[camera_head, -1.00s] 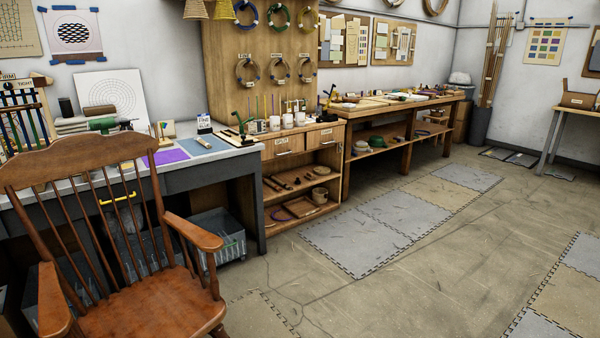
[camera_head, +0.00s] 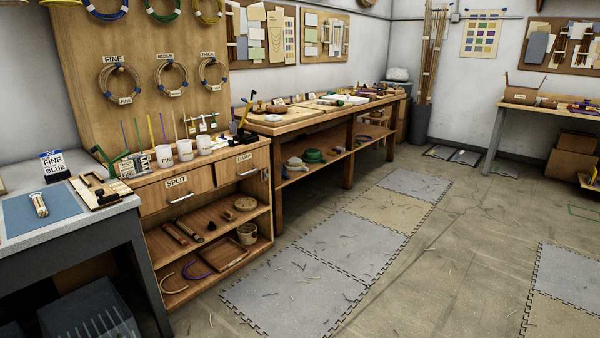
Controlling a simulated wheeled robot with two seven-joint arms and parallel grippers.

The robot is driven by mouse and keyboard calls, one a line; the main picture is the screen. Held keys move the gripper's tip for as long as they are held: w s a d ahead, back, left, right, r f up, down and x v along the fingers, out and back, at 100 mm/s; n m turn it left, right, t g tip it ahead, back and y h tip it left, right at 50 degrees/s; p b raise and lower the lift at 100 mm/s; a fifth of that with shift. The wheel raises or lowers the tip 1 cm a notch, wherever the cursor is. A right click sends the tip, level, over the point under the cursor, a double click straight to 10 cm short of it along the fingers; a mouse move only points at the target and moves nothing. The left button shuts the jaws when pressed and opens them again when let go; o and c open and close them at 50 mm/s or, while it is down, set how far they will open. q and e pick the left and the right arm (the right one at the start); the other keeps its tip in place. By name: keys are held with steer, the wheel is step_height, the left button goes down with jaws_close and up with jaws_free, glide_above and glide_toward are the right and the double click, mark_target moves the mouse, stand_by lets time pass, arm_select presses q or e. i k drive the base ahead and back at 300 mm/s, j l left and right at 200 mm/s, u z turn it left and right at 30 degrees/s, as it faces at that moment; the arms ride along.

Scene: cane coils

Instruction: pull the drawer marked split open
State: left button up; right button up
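The drawer marked SPLIT (camera_head: 177,191) is the left of two drawers at the top of a wooden cabinet in the head view. It looks shut, its front level with the cabinet. Its silver bar handle (camera_head: 181,198) sits below the SPLIT label. The drawer to its right (camera_head: 242,170) has its own label and handle and also looks shut. Neither of my grippers is in view.
A grey worktable (camera_head: 95,222) stands left of the cabinet, its corner close to the SPLIT drawer. Open shelves (camera_head: 205,240) below hold tools and coils.

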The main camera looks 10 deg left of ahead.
mark_target(156, 196)
steer(key=i+j+u, duration=0.1)
steer(key=i+u, duration=0.7)
steer(key=i+l+u, duration=0.25)
steer(key=i+u, duration=0.15)
steer(key=i, duration=0.15)
